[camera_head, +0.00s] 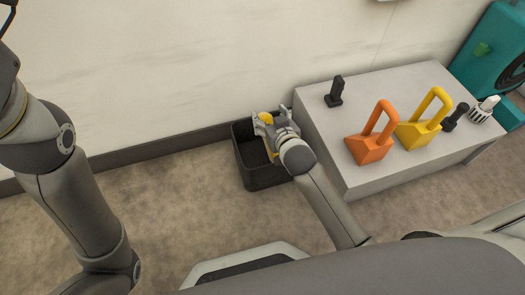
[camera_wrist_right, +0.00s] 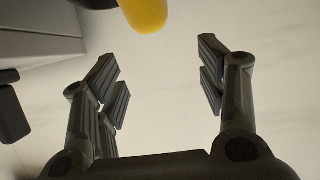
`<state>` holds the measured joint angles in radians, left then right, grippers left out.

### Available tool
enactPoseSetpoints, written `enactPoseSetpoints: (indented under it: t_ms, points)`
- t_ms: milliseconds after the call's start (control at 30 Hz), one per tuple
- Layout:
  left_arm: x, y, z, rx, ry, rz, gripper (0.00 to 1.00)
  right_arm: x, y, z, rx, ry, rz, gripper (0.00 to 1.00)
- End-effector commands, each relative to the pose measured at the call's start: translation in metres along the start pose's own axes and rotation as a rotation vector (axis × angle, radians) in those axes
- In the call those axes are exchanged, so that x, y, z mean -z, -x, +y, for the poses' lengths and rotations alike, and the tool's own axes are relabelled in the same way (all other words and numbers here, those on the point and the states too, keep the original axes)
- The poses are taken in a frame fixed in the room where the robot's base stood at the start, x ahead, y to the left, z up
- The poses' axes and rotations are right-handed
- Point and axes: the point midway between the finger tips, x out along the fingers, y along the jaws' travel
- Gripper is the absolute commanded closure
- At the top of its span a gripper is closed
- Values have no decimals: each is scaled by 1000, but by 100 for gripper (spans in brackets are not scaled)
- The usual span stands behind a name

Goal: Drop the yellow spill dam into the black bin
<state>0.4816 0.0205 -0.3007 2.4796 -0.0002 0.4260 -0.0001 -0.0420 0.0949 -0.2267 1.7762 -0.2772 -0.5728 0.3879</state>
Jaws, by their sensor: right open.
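The black bin (camera_head: 250,172) stands on the floor against the wall, left of the table. My right gripper (camera_head: 264,125) is over the bin's opening, with its fingers spread apart. A yellow rounded piece (camera_head: 266,118), which looks like the spill dam, shows at the gripper, with a little more yellow lower down. In the right wrist view the yellow end (camera_wrist_right: 145,12) is at the top edge, beyond the open fingers (camera_wrist_right: 160,65) and apart from them. The rest of it is hidden. My left arm is at the left; its gripper is out of view.
The grey table (camera_head: 340,130) right of the bin bears an orange handled block (camera_head: 370,148), a yellow handled block (camera_head: 418,132), black pieces (camera_head: 335,93) and a striped white piece (camera_head: 482,110). A teal machine (camera_head: 492,55) stands beyond. The floor left of the bin is clear.

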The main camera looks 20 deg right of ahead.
Motion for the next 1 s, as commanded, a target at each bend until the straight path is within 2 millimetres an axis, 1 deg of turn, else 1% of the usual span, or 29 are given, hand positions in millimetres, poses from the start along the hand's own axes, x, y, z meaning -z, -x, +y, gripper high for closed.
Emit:
enactPoseSetpoints:
  t_ms: [167,267,700,833,1000]
  points:
    - [-1,1,0,1,-1,-5,34,-1,6,0,0,-1,-1,35]
    - [-1,1,0,0,-1,-4,34,-1,16,0,1,-1,-1,35]
    - [-1,0,0,0,0,-3,34,0,92,0,0,0,0,35]
    - [-1,0,0,0,0,-2,34,-1,108,0,0,0,-1,35]
    - [-1,0,0,0,0,-2,34,0,118,0,0,0,0,35]
